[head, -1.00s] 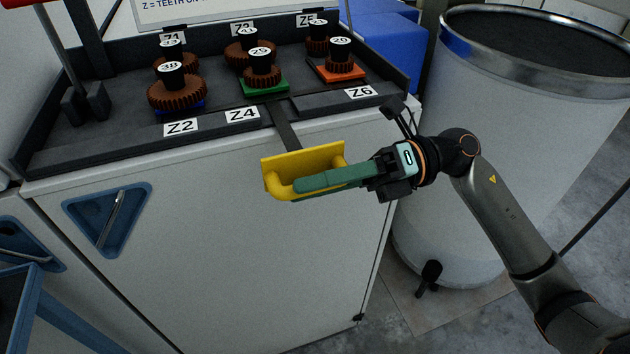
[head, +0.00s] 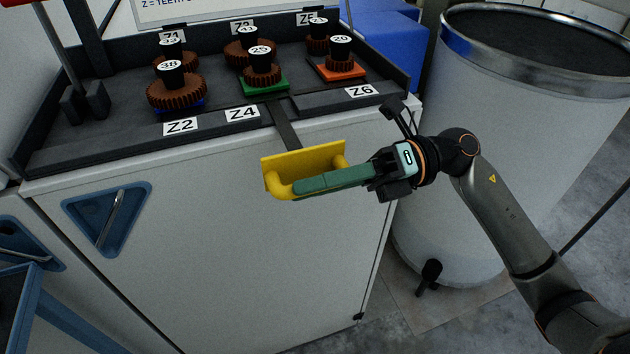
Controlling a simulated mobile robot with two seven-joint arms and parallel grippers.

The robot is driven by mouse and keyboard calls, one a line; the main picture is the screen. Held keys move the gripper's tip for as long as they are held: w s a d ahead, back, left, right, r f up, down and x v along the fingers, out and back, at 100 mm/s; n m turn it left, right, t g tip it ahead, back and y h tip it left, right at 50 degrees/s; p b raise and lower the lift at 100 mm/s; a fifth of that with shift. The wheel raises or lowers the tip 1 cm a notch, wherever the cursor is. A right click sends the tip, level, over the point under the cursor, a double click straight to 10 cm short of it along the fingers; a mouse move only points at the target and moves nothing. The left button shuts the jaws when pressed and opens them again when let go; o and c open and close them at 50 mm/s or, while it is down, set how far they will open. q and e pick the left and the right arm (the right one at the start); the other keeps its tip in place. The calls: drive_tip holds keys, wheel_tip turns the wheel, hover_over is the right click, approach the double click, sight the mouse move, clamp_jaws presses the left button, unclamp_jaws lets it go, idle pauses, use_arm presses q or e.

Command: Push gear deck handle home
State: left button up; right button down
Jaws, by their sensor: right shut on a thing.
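The yellow gear deck handle (head: 328,157) has a back plate and a bar and sits at the front edge of the dark gear deck (head: 85,143), on a dark strip. My right gripper (head: 304,187), with green fingers, reaches in from the right and is shut on the handle's bar. The fingers hide most of the bar; its left end shows. My left gripper is out of view.
A white cabinet (head: 230,240) with a blue triangular recessed grip (head: 108,218) stands under the deck. A large pale drum (head: 500,140) with a metal rim stands close at the right, behind my right arm. Floor shows at the lower right.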

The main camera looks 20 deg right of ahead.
drive_tip(key=shift+r, duration=0.4)
